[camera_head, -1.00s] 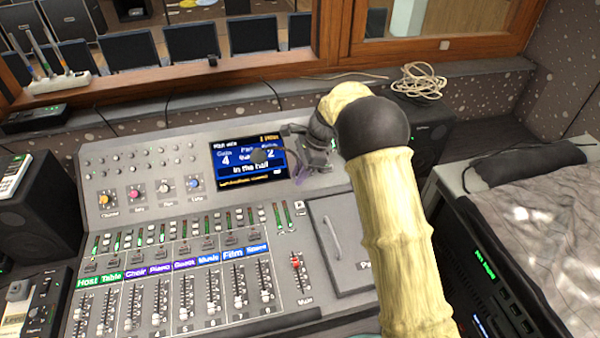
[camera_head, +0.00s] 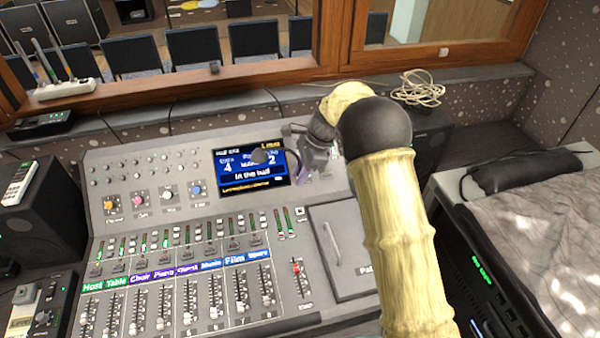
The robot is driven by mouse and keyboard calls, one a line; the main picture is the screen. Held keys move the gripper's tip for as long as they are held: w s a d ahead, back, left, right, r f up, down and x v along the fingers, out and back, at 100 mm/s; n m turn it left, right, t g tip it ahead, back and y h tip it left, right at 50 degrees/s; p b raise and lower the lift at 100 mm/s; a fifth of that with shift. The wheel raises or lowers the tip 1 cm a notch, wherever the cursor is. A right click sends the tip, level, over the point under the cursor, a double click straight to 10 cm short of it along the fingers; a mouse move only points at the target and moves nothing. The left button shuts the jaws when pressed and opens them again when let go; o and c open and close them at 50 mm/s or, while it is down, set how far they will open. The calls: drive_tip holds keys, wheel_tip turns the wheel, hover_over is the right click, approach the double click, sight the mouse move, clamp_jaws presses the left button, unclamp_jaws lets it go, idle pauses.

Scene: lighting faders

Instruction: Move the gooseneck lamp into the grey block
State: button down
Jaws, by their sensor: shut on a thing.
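My gripper (camera_head: 313,163) is over the right edge of the mixing desk's screen, partly hidden by my own arm. It is shut on what looks like the gooseneck lamp. The lamp's small dark head (camera_head: 261,156) shows to the left of the gripper, in front of the lit screen. The lamp's lower part is not clear. A pale grey block (camera_head: 64,90) with several thin upright rods stands on the ledge at the far left; I cannot tell for sure that it is the task's grey block.
The mixing desk (camera_head: 130,220) with faders and knobs fills the middle. A black speaker (camera_head: 40,225) stands to its left. A cloth-covered surface (camera_head: 545,235) is at the right. The window frame (camera_head: 270,69) rises behind.

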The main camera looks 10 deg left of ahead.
drive_tip(key=d+f+n+h, duration=0.1)
drive_tip(key=d+f+n, duration=0.1)
drive_tip(key=d, duration=0.7)
drive_tip(key=s+d+f+n+g, duration=0.1)
drive_tip(key=d+n, duration=0.3)
drive_tip(key=d, duration=0.5)
drive_tip(key=s+d+f+n+g+h, duration=0.1)
drive_tip(key=d+f+n, duration=0.2)
drive_tip(key=d, duration=0.7)
drive_tip(key=shift+f+h, duration=0.25)
drive_tip(key=shift+h, duration=0.05)
drive_tip(key=shift+w+d, duration=0.1)
